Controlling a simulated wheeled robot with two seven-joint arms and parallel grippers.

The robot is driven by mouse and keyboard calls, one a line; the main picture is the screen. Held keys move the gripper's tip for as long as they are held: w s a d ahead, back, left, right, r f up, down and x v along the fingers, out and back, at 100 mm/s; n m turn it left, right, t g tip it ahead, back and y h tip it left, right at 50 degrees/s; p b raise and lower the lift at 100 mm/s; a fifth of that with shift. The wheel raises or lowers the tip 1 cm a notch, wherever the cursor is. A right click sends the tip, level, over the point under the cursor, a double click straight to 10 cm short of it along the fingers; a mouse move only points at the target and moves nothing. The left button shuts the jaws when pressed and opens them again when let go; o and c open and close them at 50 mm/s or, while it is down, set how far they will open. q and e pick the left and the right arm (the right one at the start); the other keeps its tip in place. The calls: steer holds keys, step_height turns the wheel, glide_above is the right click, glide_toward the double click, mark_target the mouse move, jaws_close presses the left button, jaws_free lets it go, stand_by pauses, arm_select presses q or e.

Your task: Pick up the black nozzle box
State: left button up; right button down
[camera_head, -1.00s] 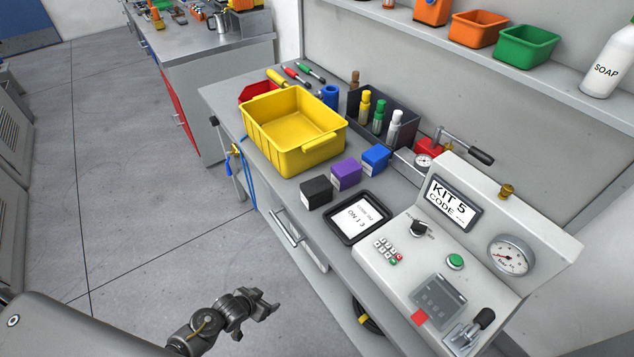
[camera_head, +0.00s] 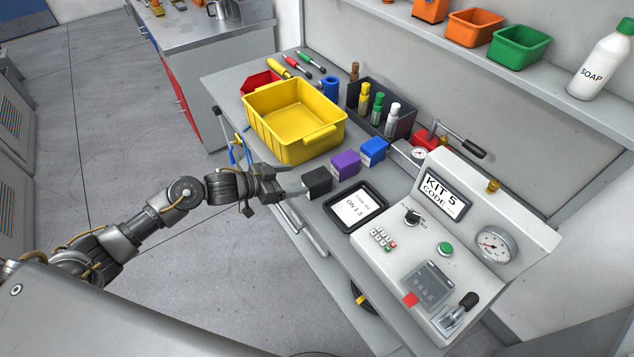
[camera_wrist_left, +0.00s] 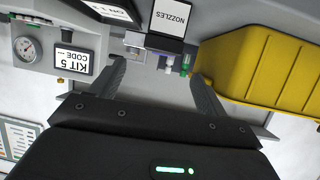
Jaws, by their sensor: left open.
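The black nozzle box (camera_head: 317,182) stands on the workbench near its front edge, beside the purple box (camera_head: 346,164). In the left wrist view the nozzle box (camera_wrist_left: 165,43) is at the top, with its white NOZZLES label upside down. My left gripper (camera_head: 291,182) is open at the bench's front edge, its fingers pointing at the box. In the left wrist view the open fingers (camera_wrist_left: 159,72) have empty space between them, and the box lies just beyond their tips. My right gripper is not in view.
A yellow bin (camera_head: 290,140) stands behind the gripper. A black tray with a code card (camera_head: 334,212) lies close to the box on the right. A blue box (camera_head: 374,150) is beyond the purple one. The test panel (camera_head: 400,275) fills the bench's right side.

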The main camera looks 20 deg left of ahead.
mark_target(317, 175)
arm_select(q)
steer(key=x, duration=0.4)
steer(key=shift+w+d+p, duration=0.1)
steer(key=shift+w+p, duration=0.05)
steer(key=shift+p, duration=0.25)
steer(key=p+x, duration=0.1)
steer(key=x, duration=0.3)
steer(key=shift+w+d+f, duration=0.1)
steer(key=shift+w+f, duration=0.05)
steer(key=shift+w+d+f, duration=0.15)
steer(key=shift+f, duration=0.05)
steer(key=c, duration=1.1)
steer(key=shift+r, duration=0.1)
steer(key=shift+c, duration=0.2)
